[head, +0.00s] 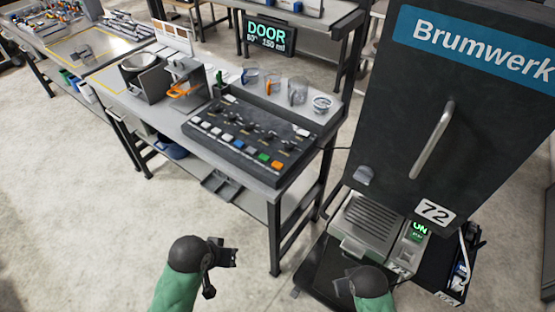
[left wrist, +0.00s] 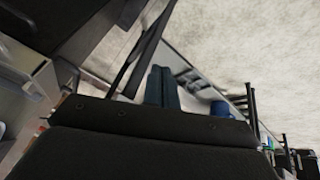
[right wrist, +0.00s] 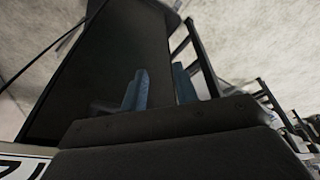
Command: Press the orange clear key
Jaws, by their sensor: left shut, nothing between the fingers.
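The orange key (head: 277,164) is at the right end of the front row of coloured keys on a dark control panel (head: 225,146). The panel lies on a grey bench.
A large dark Brumwerk machine door (head: 460,110) with a handle stands at right. Several cups and a glass jug (head: 297,92) stand behind the panel. Open floor lies left of my arms.

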